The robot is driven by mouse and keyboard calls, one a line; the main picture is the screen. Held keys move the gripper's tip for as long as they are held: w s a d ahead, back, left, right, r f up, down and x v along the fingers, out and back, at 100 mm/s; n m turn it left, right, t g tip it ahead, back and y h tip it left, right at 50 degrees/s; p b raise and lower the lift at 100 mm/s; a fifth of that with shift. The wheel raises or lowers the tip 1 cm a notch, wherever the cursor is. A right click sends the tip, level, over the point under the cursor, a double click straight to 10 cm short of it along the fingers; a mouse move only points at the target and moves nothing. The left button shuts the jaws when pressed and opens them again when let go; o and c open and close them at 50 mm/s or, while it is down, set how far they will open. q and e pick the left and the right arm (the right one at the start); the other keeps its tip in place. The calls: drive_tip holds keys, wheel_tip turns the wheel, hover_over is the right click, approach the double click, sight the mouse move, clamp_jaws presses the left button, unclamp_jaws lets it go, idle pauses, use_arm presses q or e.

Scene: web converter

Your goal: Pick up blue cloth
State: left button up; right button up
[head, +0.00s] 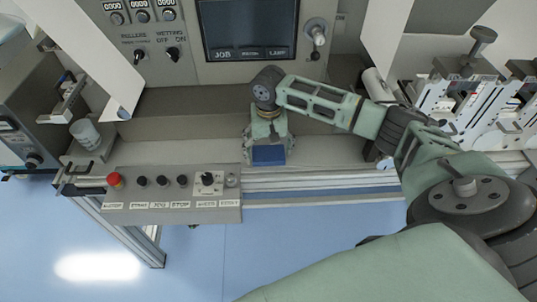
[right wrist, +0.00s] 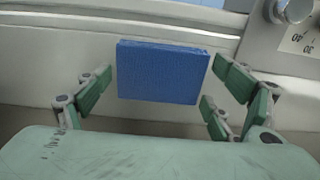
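The blue cloth (head: 269,155) is a small folded block lying on the grey ledge, below the dark screen in the head view. In the right wrist view the blue cloth (right wrist: 162,72) sits ahead of my right gripper (right wrist: 165,100), between the lines of its fingers. The fingers are spread wide, and gaps show on both sides of the cloth. In the head view my right gripper (head: 267,148) points down at the cloth from behind, with its fingertips near the cloth's sides. My left gripper is not in view.
A control box (head: 172,194) with a red button and several knobs stands left of the cloth at the ledge's front. The machine panel with a dark screen (head: 247,28) rises behind. Metal rollers and brackets (head: 465,105) are at the right. Blue floor lies in front.

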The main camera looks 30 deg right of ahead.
sight(269, 153)
drive_tip(key=c, duration=0.5)
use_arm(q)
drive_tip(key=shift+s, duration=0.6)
use_arm(e)
drive_tip(key=shift+c, duration=0.2)
drive_tip(key=shift+r, duration=0.1)
drive_tip(key=shift+r, duration=0.35)
use_arm(q)
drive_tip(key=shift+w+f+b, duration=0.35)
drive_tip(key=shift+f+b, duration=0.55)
drive_tip(key=shift+b, duration=0.05)
use_arm(e)
wheel_tip(269, 153, up, 9)
drive_tip(key=shift+r, duration=0.1)
